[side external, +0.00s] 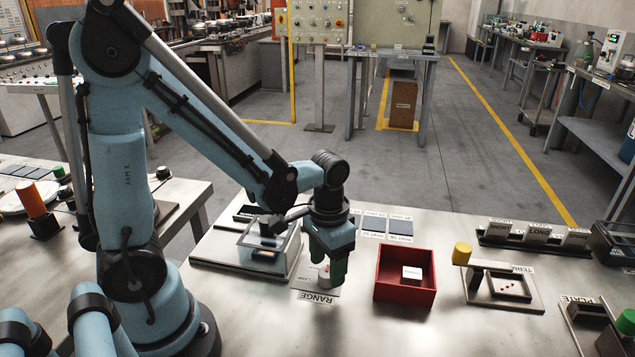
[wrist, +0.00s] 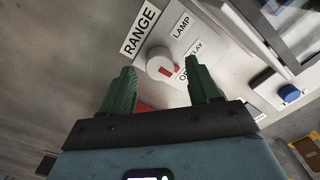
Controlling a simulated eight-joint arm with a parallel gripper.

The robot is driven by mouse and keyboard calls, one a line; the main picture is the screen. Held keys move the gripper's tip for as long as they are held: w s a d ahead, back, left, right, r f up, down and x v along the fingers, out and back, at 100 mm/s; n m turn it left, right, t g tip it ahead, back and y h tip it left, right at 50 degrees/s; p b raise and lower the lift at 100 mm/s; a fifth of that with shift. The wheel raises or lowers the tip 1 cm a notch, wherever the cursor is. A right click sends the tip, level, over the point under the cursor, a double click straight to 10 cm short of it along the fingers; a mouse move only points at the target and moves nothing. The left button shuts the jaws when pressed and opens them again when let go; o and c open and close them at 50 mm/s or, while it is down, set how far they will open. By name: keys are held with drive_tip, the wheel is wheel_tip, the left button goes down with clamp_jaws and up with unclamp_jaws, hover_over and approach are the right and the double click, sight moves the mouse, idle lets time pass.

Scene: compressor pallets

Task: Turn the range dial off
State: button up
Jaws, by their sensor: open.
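The range dial (wrist: 157,60) is a round white knob with a red mark on its lower right side, on a light plate. Beside it are a RANGE label (wrist: 139,28), a LAMP label (wrist: 182,27) and lettering partly hidden by my right finger, with "LAY" readable. In the wrist view my gripper (wrist: 160,66) is open, with one green finger on each side of the dial's near side; contact cannot be told. In the side view my gripper (side external: 329,270) points down over the dial (side external: 324,273), which it partly hides. The RANGE label (side external: 317,298) lies in front.
A clear-lidded box (side external: 270,247) stands close left of my gripper. A red bin (side external: 405,294) with a white block stands to the right. Farther right are a yellow cylinder (side external: 462,253), a terminal plate (side external: 480,295) and a labelled rack (side external: 538,246).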

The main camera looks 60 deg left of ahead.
sight(327, 272)
wheel_tip(327, 272, up, 10)
drive_tip(key=shift+r, duration=0.15)
idle(0.5)
drive_tip(key=shift+s, duration=0.1)
drive_tip(key=t, duration=0.7)
drive_tip(key=shift+s+a+r, duration=0.1)
drive_tip(key=shift+s+r, duration=0.1)
drive_tip(key=shift+r, duration=0.15)
idle(0.8)
